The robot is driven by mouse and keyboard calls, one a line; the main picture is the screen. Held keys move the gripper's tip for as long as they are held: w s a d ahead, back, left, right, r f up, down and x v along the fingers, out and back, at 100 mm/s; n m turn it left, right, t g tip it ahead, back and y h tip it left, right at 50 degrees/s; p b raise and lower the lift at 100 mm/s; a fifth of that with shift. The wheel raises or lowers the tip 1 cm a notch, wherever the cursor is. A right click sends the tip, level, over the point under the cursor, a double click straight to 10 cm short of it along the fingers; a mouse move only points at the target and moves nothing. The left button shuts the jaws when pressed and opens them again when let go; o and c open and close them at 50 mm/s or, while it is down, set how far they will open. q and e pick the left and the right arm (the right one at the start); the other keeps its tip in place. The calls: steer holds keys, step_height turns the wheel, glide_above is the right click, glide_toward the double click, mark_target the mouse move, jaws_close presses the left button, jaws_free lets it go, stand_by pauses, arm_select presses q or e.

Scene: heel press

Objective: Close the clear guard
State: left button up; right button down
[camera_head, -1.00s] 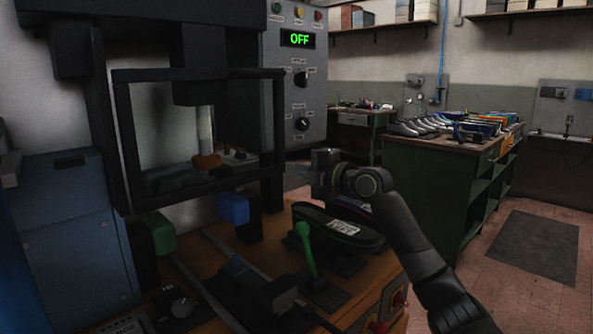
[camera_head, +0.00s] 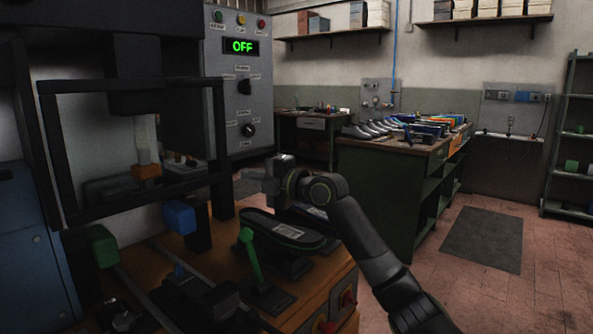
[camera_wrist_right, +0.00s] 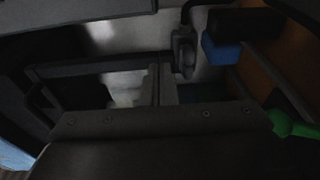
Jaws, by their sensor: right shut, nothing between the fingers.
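The clear guard (camera_head: 140,86) is a black rectangular frame with a see-through pane, standing upright at the left in the head view. The press head and an orange-brown part (camera_head: 146,172) show through it. My right gripper (camera_head: 268,180) is shut and empty, just right of the guard's right side bar, above the bench; I cannot tell whether it touches the frame. In the right wrist view the shut fingers (camera_wrist_right: 160,85) point into dark bars that I cannot tell apart. My left gripper is not in view.
A blue block (camera_head: 180,217), a green block (camera_head: 102,246) and a green lever (camera_head: 250,255) stand on the wooden bench below. A black sole-shaped pad (camera_head: 283,230) lies under my right gripper. The control panel (camera_head: 243,100) reads OFF. Open floor lies to the right.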

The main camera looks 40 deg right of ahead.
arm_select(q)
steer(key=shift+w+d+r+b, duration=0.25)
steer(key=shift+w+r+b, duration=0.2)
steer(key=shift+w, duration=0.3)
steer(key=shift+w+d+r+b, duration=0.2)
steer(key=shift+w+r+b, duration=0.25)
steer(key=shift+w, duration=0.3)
arm_select(e)
steer(key=d, duration=1)
steer(key=shift+w, duration=0.15)
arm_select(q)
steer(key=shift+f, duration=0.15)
arm_select(e)
steer(key=shift+f, duration=0.1)
